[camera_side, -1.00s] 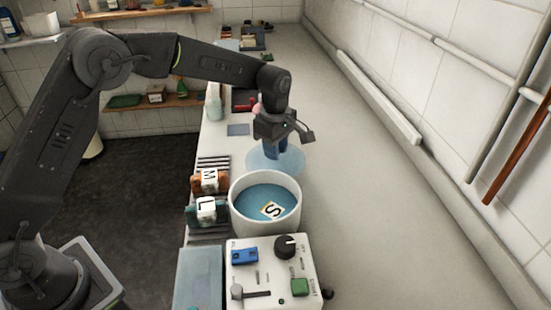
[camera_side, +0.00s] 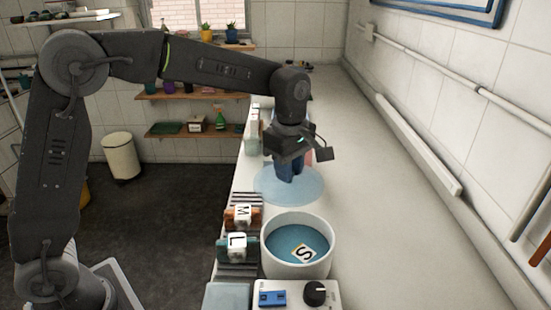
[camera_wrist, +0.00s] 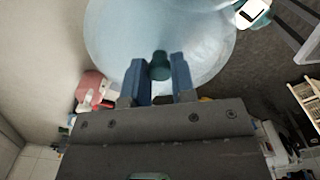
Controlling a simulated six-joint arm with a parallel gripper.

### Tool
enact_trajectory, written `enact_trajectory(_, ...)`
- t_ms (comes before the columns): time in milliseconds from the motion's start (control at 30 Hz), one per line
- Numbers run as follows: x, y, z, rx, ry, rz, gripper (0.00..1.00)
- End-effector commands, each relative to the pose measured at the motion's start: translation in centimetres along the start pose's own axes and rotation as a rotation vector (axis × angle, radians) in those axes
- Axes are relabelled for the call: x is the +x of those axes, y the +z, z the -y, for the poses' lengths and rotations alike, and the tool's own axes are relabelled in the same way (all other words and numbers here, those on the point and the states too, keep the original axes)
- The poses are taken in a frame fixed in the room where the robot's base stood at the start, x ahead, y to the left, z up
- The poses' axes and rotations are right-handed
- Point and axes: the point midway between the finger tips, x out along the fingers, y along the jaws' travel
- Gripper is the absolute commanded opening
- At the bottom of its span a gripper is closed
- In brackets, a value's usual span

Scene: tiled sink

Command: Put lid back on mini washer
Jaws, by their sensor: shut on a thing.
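The lid is a translucent pale blue disc (camera_side: 304,190) with a dark teal knob (camera_wrist: 159,66). My gripper (camera_side: 291,176) points down over the lid, its blue fingers shut on the knob in the wrist view (camera_wrist: 160,80). The side view does not clearly show whether the lid touches the counter. The mini washer is a round white tub (camera_side: 327,258), open at the top, nearer the side camera than the lid. Blue water and a white block marked S (camera_side: 303,253) show inside it.
Blocks marked M (camera_side: 243,215) and L (camera_side: 237,246) stand on a striped rack left of the tub. A control panel with a black knob (camera_side: 316,292) is in front. A red item (camera_wrist: 92,90) lies near the lid. The counter at right (camera_side: 400,230) is clear.

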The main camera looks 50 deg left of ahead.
Motion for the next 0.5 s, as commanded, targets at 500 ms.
enact_trajectory(500, -2.1, 8.5, 6.1, 0.0, 0.0, -0.001, 0.0)
